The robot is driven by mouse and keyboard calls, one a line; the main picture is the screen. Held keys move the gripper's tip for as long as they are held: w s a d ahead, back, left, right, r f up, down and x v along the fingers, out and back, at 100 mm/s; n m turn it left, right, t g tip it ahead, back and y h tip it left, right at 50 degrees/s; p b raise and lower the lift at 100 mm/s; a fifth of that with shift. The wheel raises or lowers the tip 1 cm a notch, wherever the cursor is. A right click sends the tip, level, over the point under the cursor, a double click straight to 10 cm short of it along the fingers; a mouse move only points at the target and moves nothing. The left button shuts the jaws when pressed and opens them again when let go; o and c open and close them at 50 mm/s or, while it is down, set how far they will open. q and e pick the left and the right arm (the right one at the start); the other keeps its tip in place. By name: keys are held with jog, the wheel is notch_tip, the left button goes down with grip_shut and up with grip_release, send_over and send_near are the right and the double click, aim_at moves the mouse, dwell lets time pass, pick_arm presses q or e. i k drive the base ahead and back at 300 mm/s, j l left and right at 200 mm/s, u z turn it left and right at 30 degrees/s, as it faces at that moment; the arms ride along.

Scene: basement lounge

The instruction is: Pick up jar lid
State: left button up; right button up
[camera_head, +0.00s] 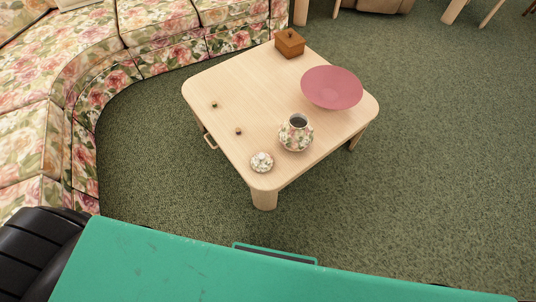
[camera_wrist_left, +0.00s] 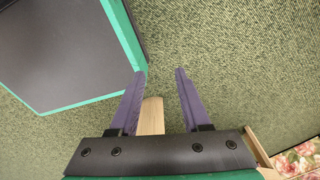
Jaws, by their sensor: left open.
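The jar lid (camera_head: 261,162) is round, white with a floral pattern and a small knob. It lies on the pale wooden coffee table (camera_head: 228,101), near its front corner. The floral jar (camera_head: 296,138) stands open just to the right and behind the lid, apart from it. My left gripper (camera_wrist_left: 158,72) shows in the left wrist view with its two purple fingers apart and nothing between them. It points down over the carpet, and a pale wooden table leg (camera_wrist_left: 152,117) shows behind the fingers. The lid is not seen in that view. My right gripper is in neither view.
A wide pink bowl (camera_head: 331,88) and a brown wooden box (camera_head: 289,43) stand on the table behind the jar. Two small dark knobs (camera_head: 238,131) (camera_head: 214,105) sit on its left half. A curved floral sofa (camera_head: 95,50) borders the left. Green carpet (camera_head: 440,150) is clear on the right.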

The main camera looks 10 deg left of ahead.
aim_at(261, 162)
jog(key=k+j+z, duration=0.2)
jog(key=z, duration=0.2)
jog(key=k+j+z, duration=0.15)
jog(key=z, duration=0.3)
jog(key=k+z, duration=0.25)
jog(key=z, duration=0.15)
